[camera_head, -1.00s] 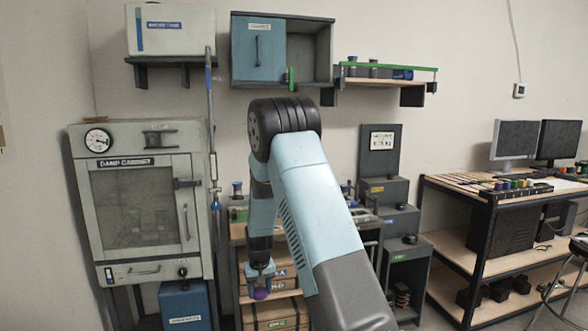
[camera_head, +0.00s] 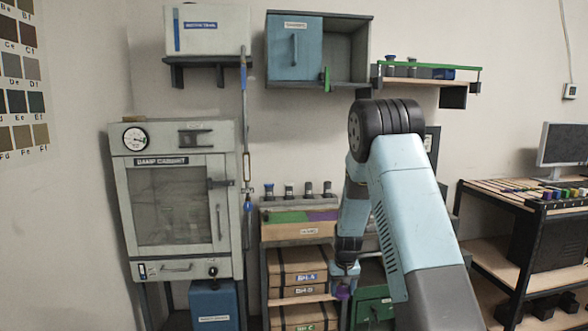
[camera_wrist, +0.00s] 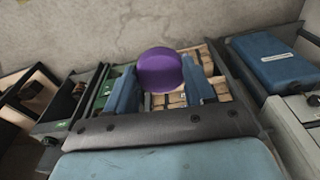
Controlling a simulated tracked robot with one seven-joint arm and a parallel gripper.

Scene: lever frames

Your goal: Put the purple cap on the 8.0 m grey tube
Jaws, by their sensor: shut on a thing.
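My gripper (camera_head: 344,272) hangs low in front of the bench, right of the stacked boxes. In the wrist view the rounded purple cap (camera_wrist: 160,68) sits between the two blue fingers. Several small upright tubes with dark tops (camera_head: 289,190) stand in a row on the bench, left of my arm. I cannot tell which tube is the 8.0 m grey one; no such label is readable. My arm hides part of the bench's right side.
The damp cabinet (camera_head: 178,205) stands left, with a blue box (camera_head: 213,302) below it. Boxes (camera_head: 298,262) fill the bench's lower shelves. A green case (camera_head: 372,305) is right of my gripper. A rack table (camera_head: 478,189) with coloured pieces stands far right. Wall shelves hang above.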

